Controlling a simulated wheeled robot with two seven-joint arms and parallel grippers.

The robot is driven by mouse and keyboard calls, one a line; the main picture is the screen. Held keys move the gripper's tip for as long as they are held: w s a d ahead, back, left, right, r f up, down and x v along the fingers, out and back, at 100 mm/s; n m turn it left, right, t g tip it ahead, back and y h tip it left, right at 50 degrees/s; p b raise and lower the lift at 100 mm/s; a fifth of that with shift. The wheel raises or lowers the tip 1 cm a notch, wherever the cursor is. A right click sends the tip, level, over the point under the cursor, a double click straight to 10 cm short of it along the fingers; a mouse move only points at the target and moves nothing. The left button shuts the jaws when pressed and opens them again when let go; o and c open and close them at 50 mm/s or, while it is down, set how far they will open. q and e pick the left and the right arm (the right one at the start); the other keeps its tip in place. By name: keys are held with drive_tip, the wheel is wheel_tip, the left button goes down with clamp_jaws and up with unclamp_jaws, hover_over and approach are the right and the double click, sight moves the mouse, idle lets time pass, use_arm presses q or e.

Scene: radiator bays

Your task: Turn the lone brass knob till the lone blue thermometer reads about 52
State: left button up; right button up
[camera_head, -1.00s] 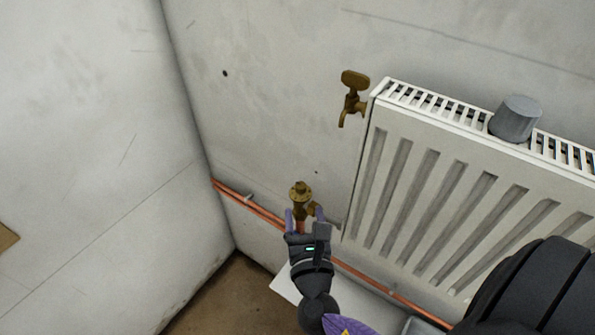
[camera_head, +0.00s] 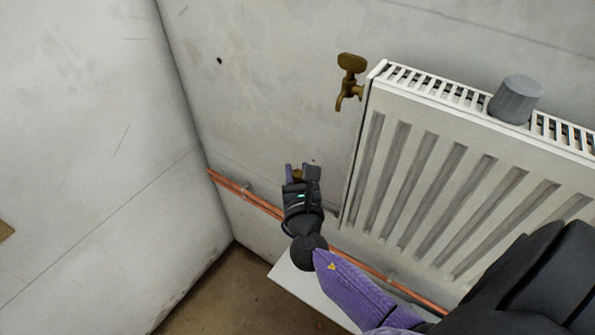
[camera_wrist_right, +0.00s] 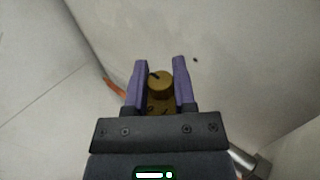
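The brass knob (camera_wrist_right: 158,84) sits between the two purple fingers of my right gripper (camera_wrist_right: 159,80) in the right wrist view. A dark mark shows on its top. A narrow gap seems to show on the knob's right side, so the fingers stand around it rather than closed on it. In the head view my right gripper (camera_head: 302,172) covers most of the knob (camera_head: 298,176), low on the wall left of the radiator. No blue thermometer can be made out in these frames. My left gripper is not in view.
A white radiator (camera_head: 420,200) fills the right side, with a grey cup-like object (camera_head: 516,99) on its top grille. A brass tap (camera_head: 349,80) is on the wall at its upper left corner. Copper pipes (camera_head: 240,190) run low along the wall.

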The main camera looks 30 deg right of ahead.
drive_tip(key=shift+h, duration=0.3)
clamp_jaws()
